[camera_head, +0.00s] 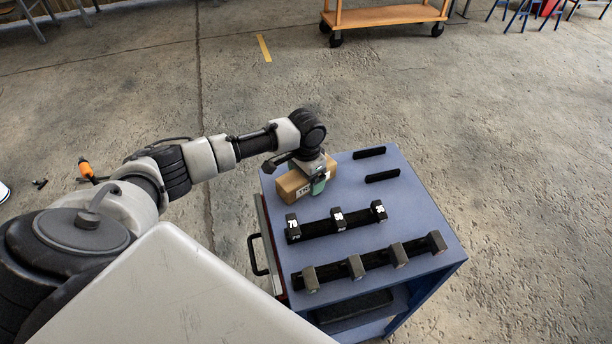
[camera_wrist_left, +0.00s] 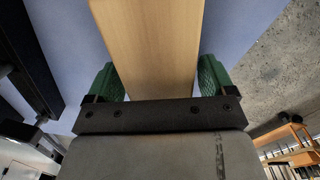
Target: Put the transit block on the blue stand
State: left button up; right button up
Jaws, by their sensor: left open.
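The transit block (camera_head: 296,187) is a tan box with a partly hidden label on its front face. It appears to rest on the far left part of the blue stand's top (camera_head: 410,208). My left gripper (camera_head: 318,184) is over the block's right part, with a green finger at its front face. In the left wrist view the block (camera_wrist_left: 152,45) runs between the two green fingers of the gripper (camera_wrist_left: 160,80). The fingers are open, one on each side, close to the block; contact is not clear. My right gripper is not in view.
A dark rail with black numbered blocks (camera_head: 338,218) lies across the stand, and another rail with several grey blocks (camera_head: 355,267) lies nearer. Two short black bars (camera_head: 369,153) (camera_head: 382,175) sit at the back right. An orange trolley (camera_head: 385,15) stands far behind.

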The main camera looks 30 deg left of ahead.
pick_arm(q)
notch_tip(320, 180, up, 12)
jog(key=b, duration=0.1)
jog(key=shift+b, duration=0.3)
